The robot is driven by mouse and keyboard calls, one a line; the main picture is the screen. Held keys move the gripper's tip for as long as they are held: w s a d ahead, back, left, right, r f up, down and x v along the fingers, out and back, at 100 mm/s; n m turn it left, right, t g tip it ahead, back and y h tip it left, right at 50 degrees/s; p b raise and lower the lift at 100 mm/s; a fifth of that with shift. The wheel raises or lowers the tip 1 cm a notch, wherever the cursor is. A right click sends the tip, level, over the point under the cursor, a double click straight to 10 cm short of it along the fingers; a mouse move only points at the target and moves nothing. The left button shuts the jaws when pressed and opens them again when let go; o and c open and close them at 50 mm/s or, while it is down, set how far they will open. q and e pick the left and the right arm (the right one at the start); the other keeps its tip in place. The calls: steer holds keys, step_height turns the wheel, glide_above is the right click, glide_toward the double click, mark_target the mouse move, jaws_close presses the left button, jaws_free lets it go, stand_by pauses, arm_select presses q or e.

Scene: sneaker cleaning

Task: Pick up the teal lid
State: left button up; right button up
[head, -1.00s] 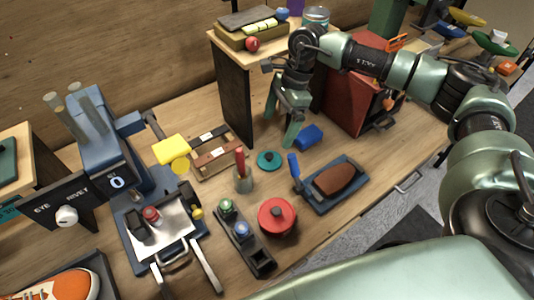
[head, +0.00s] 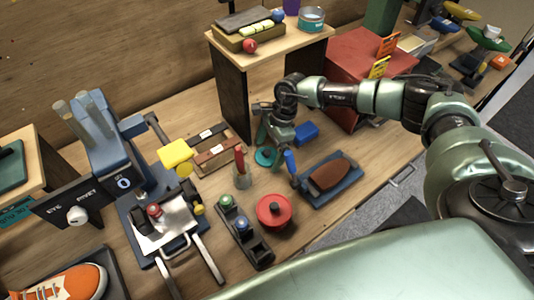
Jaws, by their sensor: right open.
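The teal lid (head: 264,157) is a small round disc lying flat on the wooden table, left of the blue sponge-like block. My right gripper (head: 271,149) is open and low over the lid, pointing down, with one finger on the far left side and the other near its right edge. The gripper partly hides the lid and its knob. I cannot tell whether the fingers touch it. My left gripper is not in view.
A blue block (head: 306,132) lies just right of my gripper. A wooden shelf (head: 228,92) rises behind.

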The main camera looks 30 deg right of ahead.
steer(key=shift+r, duration=0.1)
steer(key=c, duration=1.4)
